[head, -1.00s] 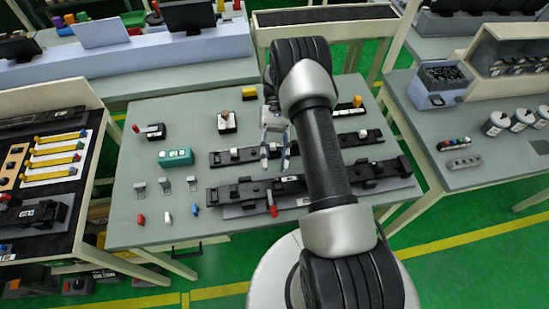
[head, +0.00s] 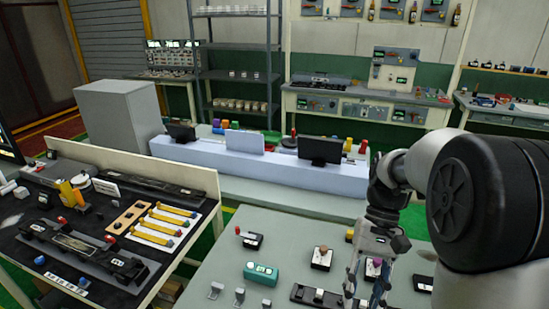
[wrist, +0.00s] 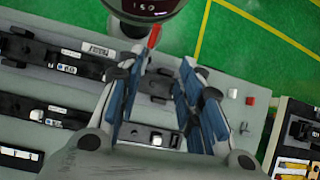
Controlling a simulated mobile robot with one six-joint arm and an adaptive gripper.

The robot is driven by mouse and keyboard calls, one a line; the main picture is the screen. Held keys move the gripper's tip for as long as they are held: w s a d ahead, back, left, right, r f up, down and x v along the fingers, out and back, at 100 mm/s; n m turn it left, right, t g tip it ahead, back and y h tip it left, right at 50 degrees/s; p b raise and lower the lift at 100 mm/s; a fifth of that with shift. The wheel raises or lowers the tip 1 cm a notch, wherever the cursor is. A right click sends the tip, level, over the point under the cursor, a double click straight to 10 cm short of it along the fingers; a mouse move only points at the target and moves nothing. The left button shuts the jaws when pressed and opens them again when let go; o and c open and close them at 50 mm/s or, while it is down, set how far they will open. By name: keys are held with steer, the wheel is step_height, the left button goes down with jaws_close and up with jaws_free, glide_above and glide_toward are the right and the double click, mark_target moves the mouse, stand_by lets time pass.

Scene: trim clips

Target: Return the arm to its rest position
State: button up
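My gripper (head: 364,290) hangs over the right part of the grey work table (head: 290,230) in the head view, with my arm folded in at the right edge. In the wrist view my gripper (wrist: 160,92) points down over the table, its blue-padded fingers apart with nothing between them. Black trim rails (wrist: 60,60) lie on the table to the left of the fingers. A teal block (head: 261,273) and a small black fixture with a brown top (head: 321,258) stand left of my gripper in the head view. The near part of the table is outside the head view.
A side bench (head: 75,240) at left carries yellow clips (head: 167,222) and a black rail assembly. A pale blue ledge (head: 250,172) with dark screens (head: 320,148) runs behind the table. Green floor (wrist: 250,40) lies open past the table edge.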

steer(key=s+a+r+n+t+h+b, duration=0.1)
steer(key=s+r+t, duration=0.1)
steer(key=s+t, duration=0.3)
steer(key=s+a+r+n+t+h+b, duration=0.1)
steer(key=s+a+r+t, duration=0.1)
steer(key=s+t, duration=0.3)
steer(key=shift+s+a+r+n+t+h, duration=0.35)
steer(key=shift+s+r, duration=0.3)
steer(key=shift+s, duration=0.45)
